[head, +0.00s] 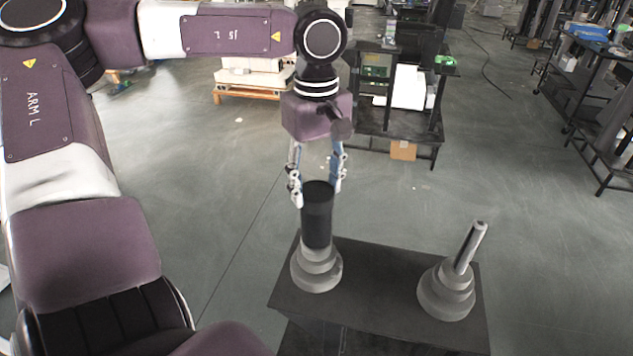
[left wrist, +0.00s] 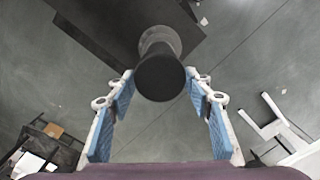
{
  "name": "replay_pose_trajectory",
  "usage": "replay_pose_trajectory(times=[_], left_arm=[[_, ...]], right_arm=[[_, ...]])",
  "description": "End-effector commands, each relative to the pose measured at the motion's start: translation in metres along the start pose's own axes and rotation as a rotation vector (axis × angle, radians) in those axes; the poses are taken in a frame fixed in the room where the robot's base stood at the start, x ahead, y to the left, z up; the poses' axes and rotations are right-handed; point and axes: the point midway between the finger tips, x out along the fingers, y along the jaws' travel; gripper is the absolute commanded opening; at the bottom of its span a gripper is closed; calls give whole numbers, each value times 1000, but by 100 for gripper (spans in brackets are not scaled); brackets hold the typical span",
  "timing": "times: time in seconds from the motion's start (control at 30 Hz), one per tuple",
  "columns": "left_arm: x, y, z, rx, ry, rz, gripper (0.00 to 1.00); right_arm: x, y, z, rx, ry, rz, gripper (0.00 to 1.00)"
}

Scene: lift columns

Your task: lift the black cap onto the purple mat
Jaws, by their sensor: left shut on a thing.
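The black cap (head: 317,222) is an upright black cylinder on top of a grey stepped base (head: 317,273) at the left end of a dark table. My left gripper (head: 317,193) comes down from above and is shut on the cap's upper end, one finger on each side. In the left wrist view the cap's round end (left wrist: 160,78) shows between the blue-padded fingers (left wrist: 158,88), with the grey base behind it. I cannot tell whether any gap lies between cap and base. No purple mat shows in either view. My right gripper is not in view.
A second grey stepped base (head: 446,292) with a slim leaning post (head: 470,247) stands at the right end of the dark table (head: 375,312). The table top between the two bases is bare. A black workbench (head: 400,135) stands farther back on the open grey floor.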

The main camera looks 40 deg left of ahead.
Motion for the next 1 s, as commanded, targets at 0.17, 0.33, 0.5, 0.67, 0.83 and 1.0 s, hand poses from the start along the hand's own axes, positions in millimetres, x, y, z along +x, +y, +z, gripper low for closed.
replay_pose_trajectory(times=[0.17,0.33,0.5,0.67,0.83,1.0], left_arm=[[-7,0,0,-1,2,1,18],[-29,1,-1,-1,4,4,18],[-72,2,-1,-2,5,7,18],[-121,1,0,-2,5,6,18],[-164,1,0,-2,4,3,18],[-189,1,0,-1,2,1,18]], right_arm=[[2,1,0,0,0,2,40],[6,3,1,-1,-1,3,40],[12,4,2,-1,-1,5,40],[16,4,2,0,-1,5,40],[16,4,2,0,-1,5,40],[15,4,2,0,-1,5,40]])
